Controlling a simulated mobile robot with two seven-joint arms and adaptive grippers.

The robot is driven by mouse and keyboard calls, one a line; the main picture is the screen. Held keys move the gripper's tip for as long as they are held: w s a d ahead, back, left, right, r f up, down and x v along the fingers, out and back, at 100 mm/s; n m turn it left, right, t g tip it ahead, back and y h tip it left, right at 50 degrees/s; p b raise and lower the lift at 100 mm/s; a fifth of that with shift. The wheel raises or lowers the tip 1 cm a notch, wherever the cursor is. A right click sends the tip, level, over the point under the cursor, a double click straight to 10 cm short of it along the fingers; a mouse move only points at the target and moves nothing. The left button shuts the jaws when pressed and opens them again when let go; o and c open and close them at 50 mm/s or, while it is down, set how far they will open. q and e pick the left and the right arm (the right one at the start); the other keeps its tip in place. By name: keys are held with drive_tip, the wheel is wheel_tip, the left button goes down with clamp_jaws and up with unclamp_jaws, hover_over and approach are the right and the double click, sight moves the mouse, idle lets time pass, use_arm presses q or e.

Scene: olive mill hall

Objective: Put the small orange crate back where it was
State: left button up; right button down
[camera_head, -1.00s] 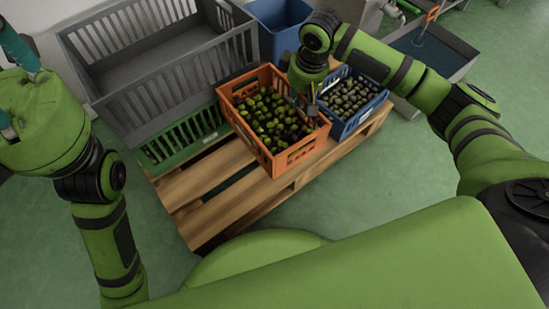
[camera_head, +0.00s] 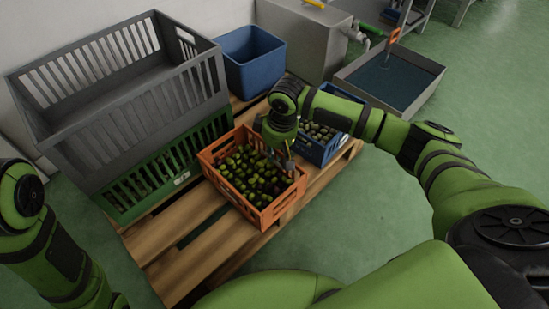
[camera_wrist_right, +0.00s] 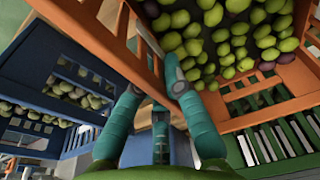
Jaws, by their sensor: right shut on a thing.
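The small orange crate (camera_head: 232,193), full of green and dark olives (camera_head: 250,172), is at the pallet's front part in the head view, between a green crate and a blue crate. I cannot tell whether its base touches the boards. My right gripper (camera_head: 283,158) is at its right rear wall, partly hidden by my wrist. In the right wrist view the teal fingers (camera_wrist_right: 153,76) are shut on the orange crate wall (camera_wrist_right: 100,37), one inside and one outside. My left gripper is out of the picture; only its arm shows at the left.
The wooden pallet (camera_head: 163,252) has bare boards at front left. A green crate (camera_head: 146,190) under a large grey crate (camera_head: 117,130) stands left. A blue olive crate (camera_head: 318,152) is close on the right, a blue bin (camera_head: 250,64) behind. A metal basin (camera_head: 390,80) stands beyond.

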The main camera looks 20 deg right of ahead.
drive_tip(key=shift+w+f, duration=0.1)
drive_tip(key=shift+f, duration=0.3)
drive_tip(key=shift+r, duration=0.1)
drive_tip(key=c, duration=1.3)
unclamp_jaws()
drive_tip(key=shift+f, duration=0.2)
